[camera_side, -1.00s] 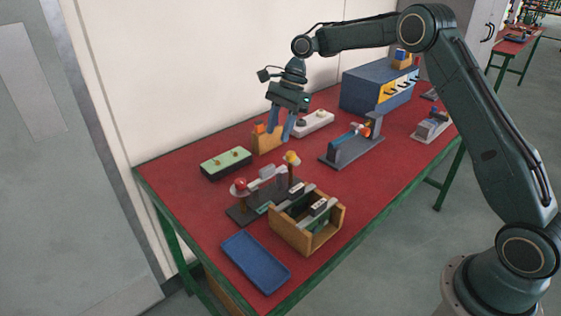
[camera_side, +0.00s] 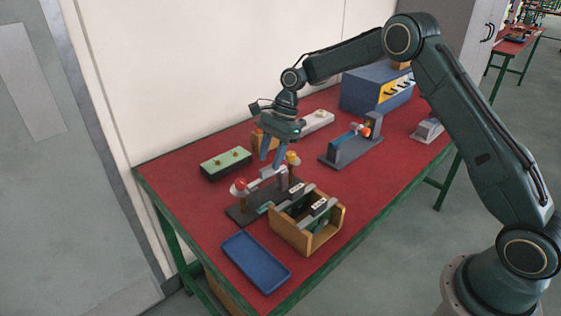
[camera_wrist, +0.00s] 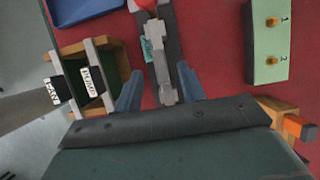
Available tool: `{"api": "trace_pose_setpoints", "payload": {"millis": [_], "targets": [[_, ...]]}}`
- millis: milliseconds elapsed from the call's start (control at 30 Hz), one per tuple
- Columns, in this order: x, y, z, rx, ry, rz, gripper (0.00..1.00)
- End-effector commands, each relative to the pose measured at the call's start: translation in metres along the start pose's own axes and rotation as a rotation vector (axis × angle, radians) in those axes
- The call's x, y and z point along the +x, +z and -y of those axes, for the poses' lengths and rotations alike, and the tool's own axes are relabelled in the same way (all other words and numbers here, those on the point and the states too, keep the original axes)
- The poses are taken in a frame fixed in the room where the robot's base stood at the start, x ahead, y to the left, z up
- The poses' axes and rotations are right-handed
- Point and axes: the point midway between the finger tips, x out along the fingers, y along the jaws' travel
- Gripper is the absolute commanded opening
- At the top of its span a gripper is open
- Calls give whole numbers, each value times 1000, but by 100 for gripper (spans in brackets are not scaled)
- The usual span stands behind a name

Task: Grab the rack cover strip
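A light grey strip (camera_side: 267,176), which looks like the rack cover strip, lies along a dark stand (camera_side: 244,213) with a red ball at one end and a yellow one at the other. In the wrist view the strip (camera_wrist: 154,48) runs up the picture from between my fingers. My gripper (camera_side: 272,158) is open and empty above the strip, near its yellow-ball end. In the wrist view the fingertips (camera_wrist: 158,87) are on either side of the strip's near end. I cannot tell whether they touch it.
A wooden box (camera_side: 306,240) with labelled grey bars stands close beside the stand. A blue tray (camera_side: 256,262) lies in front. A green-topped block (camera_side: 226,163) is to the left. A wooden block (camera_side: 259,138) is behind my gripper. A grey fixture (camera_side: 349,150) is to the right.

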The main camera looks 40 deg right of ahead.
Motion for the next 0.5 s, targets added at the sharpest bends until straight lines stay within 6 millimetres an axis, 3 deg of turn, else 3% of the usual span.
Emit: {"api": "trace_pose_setpoints", "payload": {"millis": [300, 500], "targets": [[35, 0, 0, 1, 2, -1, 40], [39, -1, 0, 0, 1, -1, 40]]}}
